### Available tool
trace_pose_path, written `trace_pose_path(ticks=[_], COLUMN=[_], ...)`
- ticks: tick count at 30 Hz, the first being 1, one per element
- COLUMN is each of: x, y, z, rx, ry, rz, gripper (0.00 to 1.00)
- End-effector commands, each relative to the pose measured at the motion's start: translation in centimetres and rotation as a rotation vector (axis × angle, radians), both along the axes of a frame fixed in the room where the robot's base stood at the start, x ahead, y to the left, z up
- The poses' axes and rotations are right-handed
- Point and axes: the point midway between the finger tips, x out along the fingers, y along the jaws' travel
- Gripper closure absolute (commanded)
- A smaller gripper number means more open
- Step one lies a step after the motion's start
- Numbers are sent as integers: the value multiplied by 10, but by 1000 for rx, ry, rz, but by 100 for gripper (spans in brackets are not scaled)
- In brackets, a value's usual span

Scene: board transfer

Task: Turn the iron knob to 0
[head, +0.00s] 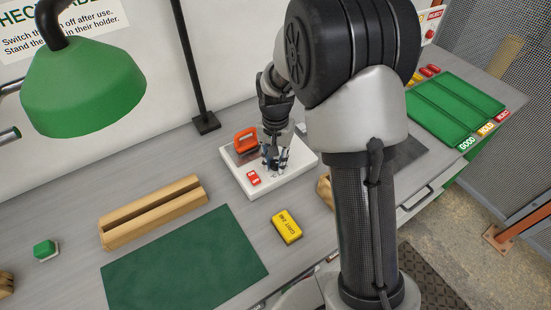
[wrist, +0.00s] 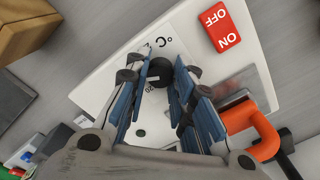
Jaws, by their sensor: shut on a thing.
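The white iron station (head: 293,186) lies on the grey bench, with a red ON/OFF switch (head: 253,178) at its front left corner. The switch also shows at the upper right of the wrist view (wrist: 222,27). The orange-handled iron (head: 246,139) is on the station's back left part. The black knob (wrist: 160,71) is between my fingertips in the wrist view. My gripper (head: 274,161) points down over the station and is shut on the knob. A pale mark shows on the knob, but the number it points at cannot be read. My fingers hide most of the dial.
A grooved wooden block (head: 151,211), a green mat (head: 185,265) and a yellow grit block (head: 286,227) lie left and in front. A green lamp (head: 82,90) hangs at upper left. A green tray (head: 456,109) is at right. A black post (head: 196,75) stands behind.

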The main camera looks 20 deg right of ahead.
Motion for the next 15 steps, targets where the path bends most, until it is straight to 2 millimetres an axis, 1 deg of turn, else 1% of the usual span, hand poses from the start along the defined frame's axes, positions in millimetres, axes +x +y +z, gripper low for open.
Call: trace_pose_path(ticks=[8,15], x=[0,0], y=[0,0], z=[2,2], rx=[1,0], ry=[1,1], rz=[187,414], gripper=[100,100])
